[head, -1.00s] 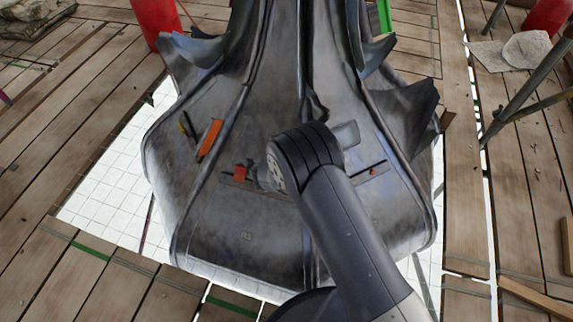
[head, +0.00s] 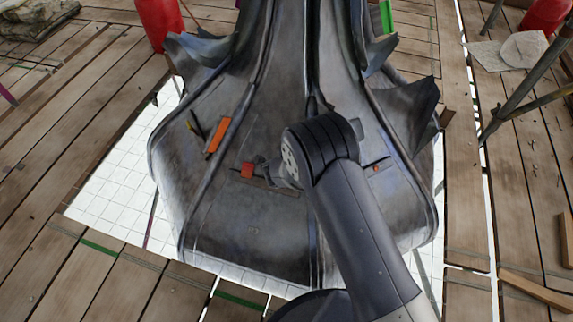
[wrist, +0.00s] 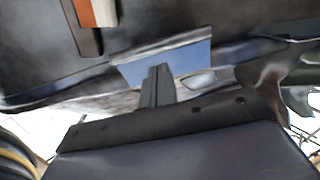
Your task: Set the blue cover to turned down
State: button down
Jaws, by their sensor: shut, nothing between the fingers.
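A flat blue panel, which looks like the blue cover (wrist: 191,57), shows in the wrist view on the dark metal surface, with a pale strip along its top edge. My gripper (wrist: 158,70) is shut and empty; its fingertips overlap the panel's lower edge in the picture. I cannot tell whether they touch it. In the head view my arm hides the fingertips and most of that area. A small grey-blue piece (head: 356,126) shows just right of my wrist there; I cannot tell whether it is the same cover.
The dark spire (head: 265,225) carries an orange bar (head: 218,135) and a red block (head: 247,170) left of my arm. An orange-and-white piece (wrist: 96,11) is at the wrist view's upper left. Pointed metal fins (head: 412,105) stick out right. Plank flooring (head: 60,150) surrounds it.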

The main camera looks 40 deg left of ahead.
jog(key=s+a+r+p, duration=0.1)
jog(key=s+r, duration=0.4)
jog(key=s, duration=0.2)
jog(key=shift+s+a+r, duration=0.2)
jog(key=shift+s+r, duration=0.15)
jog(key=shift+r, duration=0.05)
